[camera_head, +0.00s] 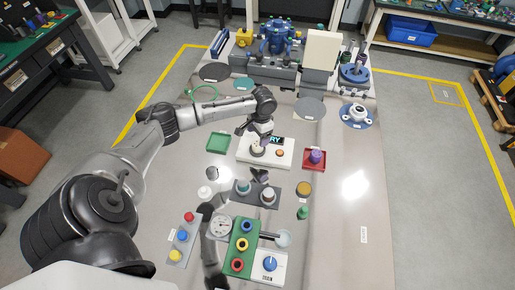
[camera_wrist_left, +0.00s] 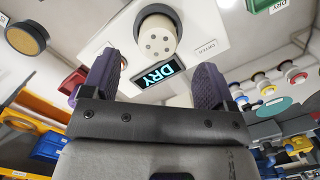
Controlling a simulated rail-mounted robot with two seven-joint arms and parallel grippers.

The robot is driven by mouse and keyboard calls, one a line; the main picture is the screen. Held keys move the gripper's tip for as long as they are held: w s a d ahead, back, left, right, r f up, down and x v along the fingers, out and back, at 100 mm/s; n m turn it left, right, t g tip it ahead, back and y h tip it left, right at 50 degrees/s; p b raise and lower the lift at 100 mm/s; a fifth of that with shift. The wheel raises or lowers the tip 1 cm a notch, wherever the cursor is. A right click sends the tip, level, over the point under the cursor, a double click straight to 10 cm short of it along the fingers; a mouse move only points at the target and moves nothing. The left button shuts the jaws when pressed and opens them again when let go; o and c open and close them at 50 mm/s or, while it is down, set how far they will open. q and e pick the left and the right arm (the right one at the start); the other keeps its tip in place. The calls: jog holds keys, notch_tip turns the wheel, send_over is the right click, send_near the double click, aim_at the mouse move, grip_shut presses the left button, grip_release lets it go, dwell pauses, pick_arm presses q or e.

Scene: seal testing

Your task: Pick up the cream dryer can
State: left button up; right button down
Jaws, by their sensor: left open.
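The cream dryer can (camera_wrist_left: 157,38) is a short round can with small holes in its end face. It stands on the white dryer base (camera_wrist_left: 185,20), beside a lit DRY display (camera_wrist_left: 158,74). In the head view the can (camera_head: 257,151) shows partly under my left gripper (camera_head: 257,139). In the left wrist view that gripper (camera_wrist_left: 155,80) is open, with one dark finger on each side and nothing between them. The can lies just beyond the fingertips, roughly centred between them; I see no contact. My right gripper is in neither view.
A grey plate (camera_head: 243,199) with small parts is nearer. The table's right side is mostly clear.

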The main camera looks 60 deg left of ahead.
aim_at(258, 144)
pick_arm(q)
jog(key=shift+s+d+f+b, duration=0.1)
jog(key=shift+f+b, duration=0.25)
jog(key=shift+f, duration=1.25)
jog(key=shift+s+f+b, duration=0.1)
jog(key=shift+f+b, duration=0.25)
jog(key=shift+f, duration=1.25)
jog(key=shift+c, duration=0.2)
jog(key=shift+r, duration=0.1)
jog(key=c, duration=1.1)
jog(key=shift+r, duration=0.1)
